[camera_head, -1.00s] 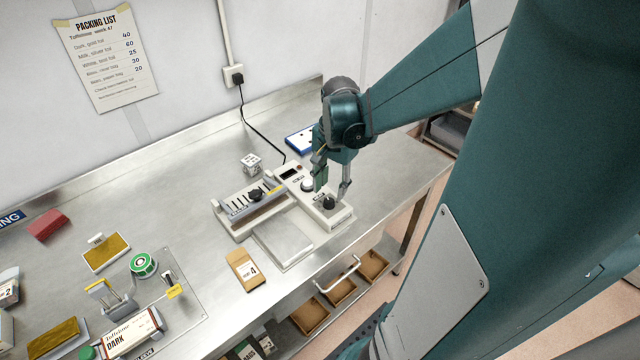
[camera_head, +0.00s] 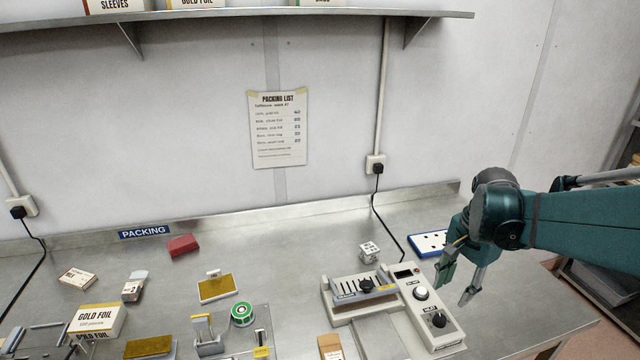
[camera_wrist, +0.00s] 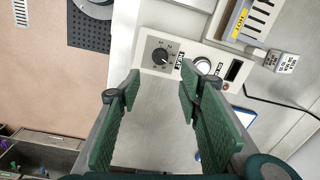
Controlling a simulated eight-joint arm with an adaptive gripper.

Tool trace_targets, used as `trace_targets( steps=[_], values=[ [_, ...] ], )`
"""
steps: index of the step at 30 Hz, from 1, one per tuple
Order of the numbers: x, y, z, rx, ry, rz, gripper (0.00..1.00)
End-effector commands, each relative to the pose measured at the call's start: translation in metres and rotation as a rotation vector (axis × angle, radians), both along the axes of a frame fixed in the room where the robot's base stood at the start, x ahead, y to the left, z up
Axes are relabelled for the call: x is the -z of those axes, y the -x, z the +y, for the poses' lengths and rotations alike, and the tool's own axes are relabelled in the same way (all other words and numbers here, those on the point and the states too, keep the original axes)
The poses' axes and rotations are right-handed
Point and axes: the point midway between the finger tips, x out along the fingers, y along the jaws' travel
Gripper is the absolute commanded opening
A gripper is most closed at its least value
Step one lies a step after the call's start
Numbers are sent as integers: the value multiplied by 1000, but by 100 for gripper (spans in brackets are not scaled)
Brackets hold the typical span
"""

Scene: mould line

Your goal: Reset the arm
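My gripper (camera_head: 457,285) hangs over the steel bench at the right in the head view, just right of the sealing machine (camera_head: 447,342). Its two green-padded fingers are spread apart with nothing between them. The wrist view also shows my gripper (camera_wrist: 160,115) open, with bare steel and the machine's control panel (camera_wrist: 148,70) beyond the fingertips. The panel carries a black dial (camera_head: 439,320) and a white knob (camera_head: 420,293). The fingers appear apart from the machine.
A blue-edged board (camera_head: 428,243) lies behind my gripper. A small white block (camera_head: 369,252) stands behind the machine, near a black cable (camera_head: 391,225). Boxes, a green tape roll (camera_head: 242,314) and a red block (camera_head: 183,245) occupy the left. A shelf (camera_head: 250,14) runs above.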

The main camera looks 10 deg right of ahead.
Motion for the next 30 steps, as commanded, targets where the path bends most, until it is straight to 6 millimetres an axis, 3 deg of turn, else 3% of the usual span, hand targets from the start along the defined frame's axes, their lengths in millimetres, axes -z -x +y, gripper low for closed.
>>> trace_targets(
  steps=[11, 30],
  values=[
    [-4, -2, 13, -57, 16, -20, 36],
    [-34, -2, 120, -559, 171, -206, 36]
  ],
)
